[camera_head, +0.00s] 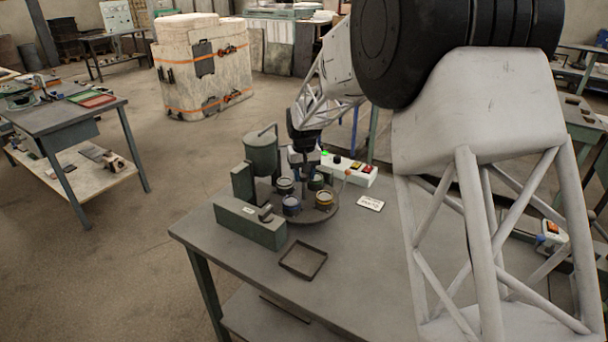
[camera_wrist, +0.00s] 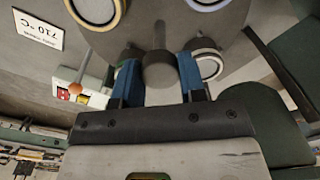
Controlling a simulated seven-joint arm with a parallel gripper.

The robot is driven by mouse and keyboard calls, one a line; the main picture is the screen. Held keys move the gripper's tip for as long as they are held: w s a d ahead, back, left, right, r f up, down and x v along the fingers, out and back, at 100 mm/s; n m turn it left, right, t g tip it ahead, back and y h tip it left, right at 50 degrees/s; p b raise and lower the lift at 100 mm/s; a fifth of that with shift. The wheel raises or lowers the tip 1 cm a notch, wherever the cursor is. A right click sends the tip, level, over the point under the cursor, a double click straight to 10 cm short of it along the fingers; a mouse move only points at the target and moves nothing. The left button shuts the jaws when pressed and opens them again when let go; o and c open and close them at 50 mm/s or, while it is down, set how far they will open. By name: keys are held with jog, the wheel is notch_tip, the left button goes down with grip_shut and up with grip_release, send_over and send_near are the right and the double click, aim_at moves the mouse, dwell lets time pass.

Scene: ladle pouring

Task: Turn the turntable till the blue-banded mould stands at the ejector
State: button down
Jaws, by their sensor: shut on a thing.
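The round dark turntable (camera_head: 310,217) stands on the bench and carries several moulds. The blue-banded mould (camera_head: 292,205) is on its front left side, close to a green box with a short rod (camera_head: 250,222), probably the ejector; I cannot tell if they line up. In the wrist view, the blue-banded mould (camera_wrist: 207,3) is cut by the top edge. The yellow-banded mould (camera_head: 324,199) is to its right; a pale-banded mould (camera_head: 285,186) and a green mould (camera_head: 316,182) are behind. My gripper (camera_wrist: 158,76) is shut on a dark upright peg (camera_wrist: 158,62) of the turntable.
A green pot (camera_head: 262,152) stands behind the box, left of the turntable. A control box with coloured buttons (camera_head: 350,170) is behind right. A temperature card (camera_head: 370,203) lies to the right. An empty rectangular frame (camera_head: 303,260) lies in front. The bench's front right is clear.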

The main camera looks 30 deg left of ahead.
jog(key=shift+n, duration=9)
jog(key=c, duration=0.7)
grip_release()
jog(key=shift+r, duration=3.9)
